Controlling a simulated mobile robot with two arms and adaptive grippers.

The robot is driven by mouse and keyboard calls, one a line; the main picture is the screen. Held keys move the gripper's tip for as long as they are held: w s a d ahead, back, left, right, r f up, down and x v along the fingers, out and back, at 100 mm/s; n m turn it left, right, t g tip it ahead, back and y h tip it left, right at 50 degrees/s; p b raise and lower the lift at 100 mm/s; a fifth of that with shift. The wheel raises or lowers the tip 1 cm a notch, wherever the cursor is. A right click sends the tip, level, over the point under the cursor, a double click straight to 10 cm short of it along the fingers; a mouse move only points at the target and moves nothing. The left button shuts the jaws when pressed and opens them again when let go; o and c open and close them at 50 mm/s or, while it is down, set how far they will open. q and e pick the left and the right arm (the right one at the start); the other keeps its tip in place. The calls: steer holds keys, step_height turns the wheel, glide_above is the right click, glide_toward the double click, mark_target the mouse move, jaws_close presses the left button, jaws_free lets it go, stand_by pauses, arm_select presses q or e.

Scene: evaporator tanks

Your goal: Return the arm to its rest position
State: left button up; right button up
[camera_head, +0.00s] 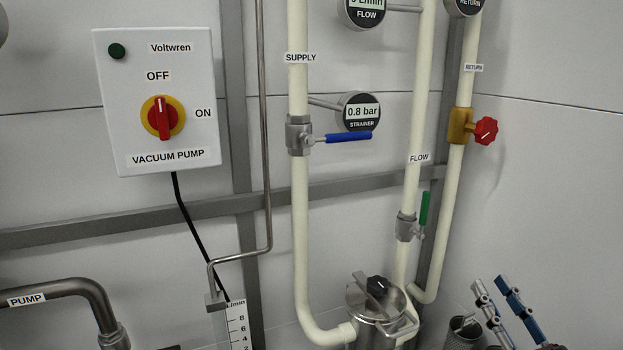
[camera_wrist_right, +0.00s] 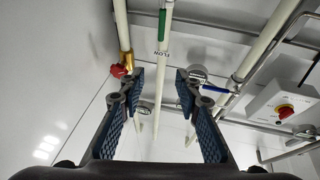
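My right gripper (camera_head: 489,283) is at the lower right of the head view, with its fingertips pointing up and its blue-padded fingers spread apart. In the right wrist view the same gripper (camera_wrist_right: 158,76) is open, with nothing between its fingers. The pipes and valves seen past the fingers stand beyond them, and I see no contact. My left gripper is in neither view.
The strainer housing (camera_head: 377,309) with a black knob stands left of my right gripper. The red-handled valve (camera_head: 485,131), blue lever (camera_head: 348,137) and green lever (camera_head: 424,208) stick out from the pipes. The switch box (camera_head: 158,105) is at left. The right wall is bare.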

steer(key=w+d+f+m+g+h, duration=0.1)
steer(key=d+f+g+h, duration=0.1)
steer(key=f, duration=1)
steer(key=d+f+m+g+h, duration=0.1)
steer(key=d+f+g+h, duration=0.15)
steer(key=f, duration=0.95)
steer(key=s+a+f+g, duration=0.1)
steer(key=s+f+g, duration=0.25)
steer(key=f, duration=0.85)
steer(key=s+f+g, duration=0.2)
steer(key=s+f, duration=0.3)
steer(key=f, duration=0.7)
steer(key=s+a+f+g, duration=0.3)
steer(key=s+f, duration=0.6)
steer(key=s+a+f+g, duration=0.3)
steer(key=s+f, duration=0.5)
steer(key=f, duration=0.1)
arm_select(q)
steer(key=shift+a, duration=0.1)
arm_select(e)
steer(key=s+a+f+n+g, duration=0.1)
steer(key=s+a+f, duration=0.3)
steer(key=s, duration=0.7)
steer(key=s+a+f+n+g, duration=0.1)
steer(key=s+a+f+g, duration=0.2)
steer(key=s, duration=0.8)
steer(key=shift+s+a+f+g, duration=0.3)
steer(key=shift+a+f+g, duration=0.15)
steer(key=shift+f, duration=0.3)
